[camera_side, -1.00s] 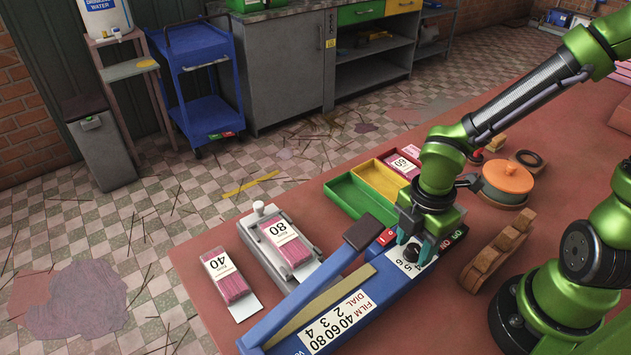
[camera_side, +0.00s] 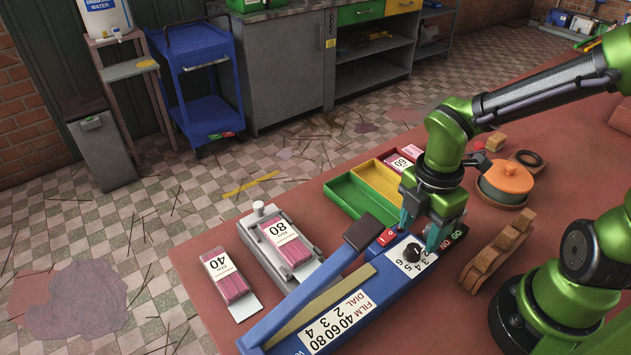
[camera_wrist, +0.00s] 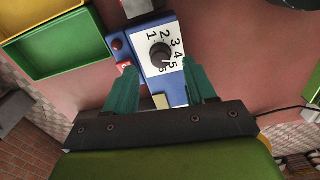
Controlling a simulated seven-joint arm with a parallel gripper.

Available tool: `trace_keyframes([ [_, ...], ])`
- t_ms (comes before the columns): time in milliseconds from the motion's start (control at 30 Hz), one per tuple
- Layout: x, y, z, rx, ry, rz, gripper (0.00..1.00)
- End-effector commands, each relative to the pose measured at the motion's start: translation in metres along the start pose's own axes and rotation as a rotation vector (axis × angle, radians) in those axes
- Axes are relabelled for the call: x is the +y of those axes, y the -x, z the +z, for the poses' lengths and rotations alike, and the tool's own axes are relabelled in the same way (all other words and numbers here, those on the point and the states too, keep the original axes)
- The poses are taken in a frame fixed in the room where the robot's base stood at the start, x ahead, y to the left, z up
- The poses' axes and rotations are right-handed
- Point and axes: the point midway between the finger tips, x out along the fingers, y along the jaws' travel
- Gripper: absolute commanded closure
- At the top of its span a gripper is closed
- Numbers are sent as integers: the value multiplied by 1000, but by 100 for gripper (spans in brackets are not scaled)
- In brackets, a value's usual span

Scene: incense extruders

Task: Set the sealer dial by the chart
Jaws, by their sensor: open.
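The blue sealer (camera_side: 362,290) carries a black dial knob (camera_side: 412,252) on a white plate numbered 1 to 6; the knob also shows in the wrist view (camera_wrist: 160,55). Its pale mark seems to face around 4 or 5, too small to read surely. The chart (camera_side: 340,322) on the sealer's front pairs film 40, 60, 80 with dial 2, 3, 4. A pink pack labelled 80 (camera_side: 287,243) lies on a grey metal tray. My gripper (camera_side: 419,230) is open and empty above the dial, its teal fingers spread to either side of the knob, apart from it.
A pack labelled 40 (camera_side: 226,275) lies at the table's left edge. Green, yellow and red bins (camera_side: 358,202) stand behind the sealer; a pack labelled 60 is in the red one. A wooden rack (camera_side: 497,255) and an orange-lidded pot (camera_side: 507,179) stand to the right.

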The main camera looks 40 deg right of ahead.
Motion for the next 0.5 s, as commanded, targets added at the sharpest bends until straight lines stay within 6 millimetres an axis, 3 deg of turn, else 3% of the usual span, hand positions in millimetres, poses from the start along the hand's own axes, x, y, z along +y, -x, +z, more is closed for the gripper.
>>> trace_keyframes([
  [167, 1, 25, -2, 5, 4, 9, 45],
  [500, 0, 98, -2, 8, 7, 8, 45],
])
